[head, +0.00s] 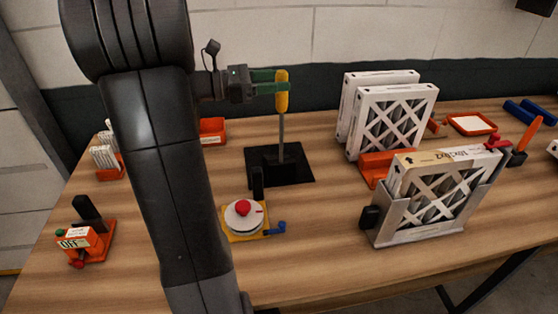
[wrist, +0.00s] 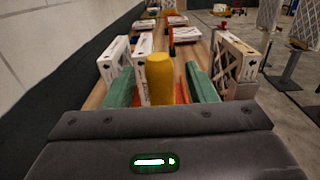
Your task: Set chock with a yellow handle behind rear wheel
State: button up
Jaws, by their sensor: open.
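A yellow handle (head: 282,92) on a thin metal shaft stands upright on a flat black base (head: 298,172) in the middle of the table. My gripper (head: 266,82) has green fingers and is open at the handle's height. In the wrist view, the yellow handle (wrist: 160,78) shows between the two open fingers of my gripper (wrist: 160,88). I cannot tell whether either finger touches it. I cannot make out a chock wedge or a rear wheel in these views.
White framed filters (head: 392,122) stand at right behind a filter in a grey holder (head: 388,232). A round device with a red knob (head: 244,210) sits in front of the black base. An orange OFF switch box (head: 80,240) stands at left. Bare wood lies around the base.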

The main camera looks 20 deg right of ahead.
jog(key=shift+x, duration=0.95)
grip_shut()
jog(key=shift+r, duration=0.1)
dwell(0.6)
